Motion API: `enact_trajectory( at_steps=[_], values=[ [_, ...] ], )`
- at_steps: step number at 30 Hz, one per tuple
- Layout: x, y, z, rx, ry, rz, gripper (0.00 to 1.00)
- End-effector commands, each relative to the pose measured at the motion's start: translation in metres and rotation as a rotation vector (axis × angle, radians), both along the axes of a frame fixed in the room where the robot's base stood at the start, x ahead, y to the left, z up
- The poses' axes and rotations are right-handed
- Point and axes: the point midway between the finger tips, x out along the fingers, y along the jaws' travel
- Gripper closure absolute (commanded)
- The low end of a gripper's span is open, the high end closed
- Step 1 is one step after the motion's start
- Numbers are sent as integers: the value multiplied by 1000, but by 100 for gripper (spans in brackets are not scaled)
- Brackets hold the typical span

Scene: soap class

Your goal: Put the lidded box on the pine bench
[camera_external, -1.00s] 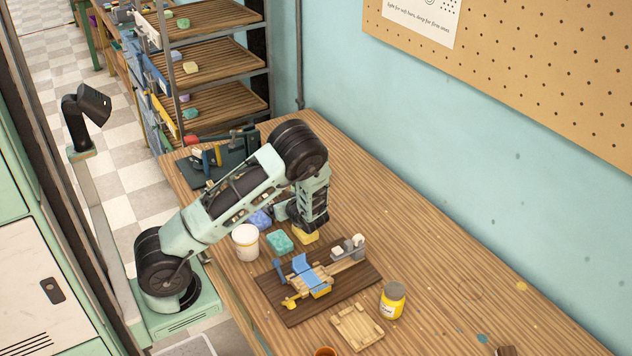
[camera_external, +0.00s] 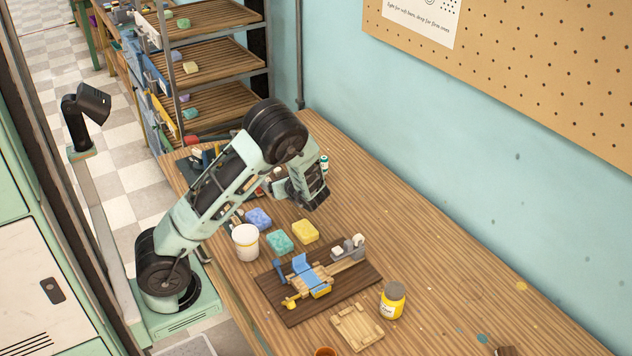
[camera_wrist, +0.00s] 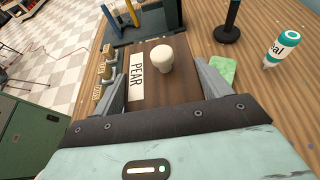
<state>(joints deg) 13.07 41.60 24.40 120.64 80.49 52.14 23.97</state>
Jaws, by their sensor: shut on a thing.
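The lidded box (camera_wrist: 155,88) is dark brown wood with a cream round knob on top and a white label reading PEAR. My gripper (camera_wrist: 162,74) has one finger on each side of it in the wrist view and is shut on it. In the external view my gripper (camera_external: 312,196) is low over the far half of the long wooden bench (camera_external: 440,280); my arm hides the box there. I cannot tell whether the box is lifted clear of the surface.
Beside the box are a green soap (camera_wrist: 223,68), a teal-capped bottle (camera_wrist: 283,50) and a black stand (camera_wrist: 228,32). A dark tool tray (camera_wrist: 150,25) lies beyond. The bench's right side is mostly clear.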

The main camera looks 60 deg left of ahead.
Motion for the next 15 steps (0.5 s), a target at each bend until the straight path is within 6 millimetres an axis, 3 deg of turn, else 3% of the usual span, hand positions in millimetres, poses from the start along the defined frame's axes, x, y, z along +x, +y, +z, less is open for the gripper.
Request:
enact_trajectory(
  at_steps=[8,11,15],
  values=[
    [2,-4,21,4,2,-11,55],
    [7,-17,25,9,4,-43,55],
    [19,-50,31,20,8,-125,55]
  ],
)
